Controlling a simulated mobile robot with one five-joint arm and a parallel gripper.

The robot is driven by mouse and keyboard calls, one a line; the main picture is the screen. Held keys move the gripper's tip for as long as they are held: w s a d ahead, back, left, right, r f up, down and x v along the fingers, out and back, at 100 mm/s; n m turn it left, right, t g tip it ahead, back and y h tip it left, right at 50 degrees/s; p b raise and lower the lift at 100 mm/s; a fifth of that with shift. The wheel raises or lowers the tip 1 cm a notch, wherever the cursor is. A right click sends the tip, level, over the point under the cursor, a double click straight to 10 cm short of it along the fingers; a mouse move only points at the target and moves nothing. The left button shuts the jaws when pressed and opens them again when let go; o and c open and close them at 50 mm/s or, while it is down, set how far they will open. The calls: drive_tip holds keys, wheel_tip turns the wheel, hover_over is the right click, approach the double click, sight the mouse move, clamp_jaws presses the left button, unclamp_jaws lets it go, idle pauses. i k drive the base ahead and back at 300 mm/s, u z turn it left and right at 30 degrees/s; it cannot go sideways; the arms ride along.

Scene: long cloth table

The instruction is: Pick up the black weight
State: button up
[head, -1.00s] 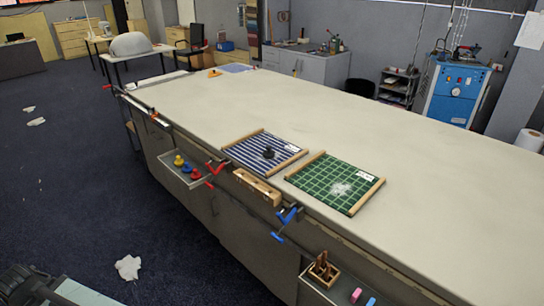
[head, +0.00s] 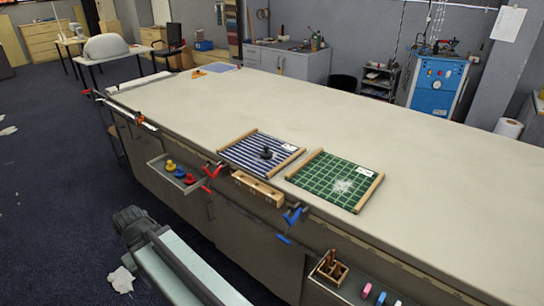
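The black weight (head: 267,153) is a small dark knobbed piece. It stands upright on the blue-and-white striped cloth board (head: 243,150), which has wooden strips along two edges and lies near the table's front edge. My arm shows at the lower left as a pale link with a dark joint, in front of the table and well away from the weight. I cannot make out my gripper's fingers in this view.
A green gridded board (head: 325,186) with a whitish patch lies to the right on the long table (head: 400,150). Red, blue and yellow knobbed pieces sit in a side tray (head: 155,164). Clamps (head: 294,216) and a wooden block (head: 257,188) line the front edge. The table's far side is clear.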

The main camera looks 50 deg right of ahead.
sight(266, 154)
drive_tip(key=z, duration=0.15)
drive_tip(key=i, duration=1.65)
drive_tip(key=u, duration=0.1)
